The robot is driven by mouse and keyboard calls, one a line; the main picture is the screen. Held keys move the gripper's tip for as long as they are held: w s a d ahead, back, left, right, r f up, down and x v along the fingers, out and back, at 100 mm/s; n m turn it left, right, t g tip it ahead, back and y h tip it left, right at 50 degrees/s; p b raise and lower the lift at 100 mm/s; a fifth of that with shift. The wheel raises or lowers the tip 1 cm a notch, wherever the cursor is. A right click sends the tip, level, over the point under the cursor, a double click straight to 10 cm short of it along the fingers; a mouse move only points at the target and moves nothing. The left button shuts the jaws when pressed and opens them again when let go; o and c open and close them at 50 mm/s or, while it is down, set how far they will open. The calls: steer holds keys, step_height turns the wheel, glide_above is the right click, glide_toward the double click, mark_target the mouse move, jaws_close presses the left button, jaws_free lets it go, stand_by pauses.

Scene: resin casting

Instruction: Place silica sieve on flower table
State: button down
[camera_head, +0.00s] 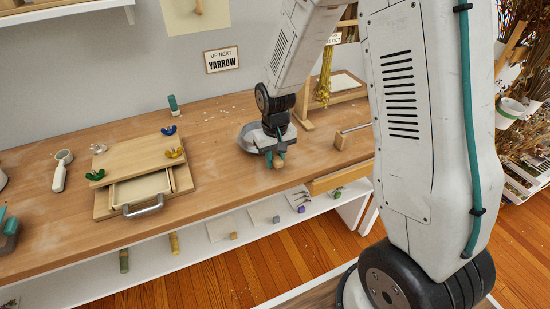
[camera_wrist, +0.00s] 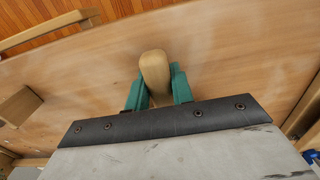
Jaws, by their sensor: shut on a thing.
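The silica sieve (camera_head: 247,137) shows in the head view as a round grey metal rim, partly hidden behind my gripper (camera_head: 274,154). Its wooden handle (camera_head: 278,163) points toward the front edge of the table. In the wrist view the rounded handle (camera_wrist: 154,70) sits between the teal fingers of my gripper (camera_wrist: 157,88), which are shut on it. The sieve's bowl is out of sight in the wrist view. The sieve is at or just over the wooden flower table (camera_head: 215,165); I cannot tell whether it touches the top.
A wooden flower press (camera_head: 143,180) with coloured wing nuts lies to the left. A white scoop (camera_head: 62,170) is further left. A wooden stand (camera_head: 330,98) with hanging yellow flowers is behind right. Bare tabletop lies between press and sieve. A white shelf (camera_head: 190,250) runs below the front edge.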

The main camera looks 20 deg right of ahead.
steer(key=shift+f, duration=0.55)
steer(key=c, duration=1.2)
jaws_free()
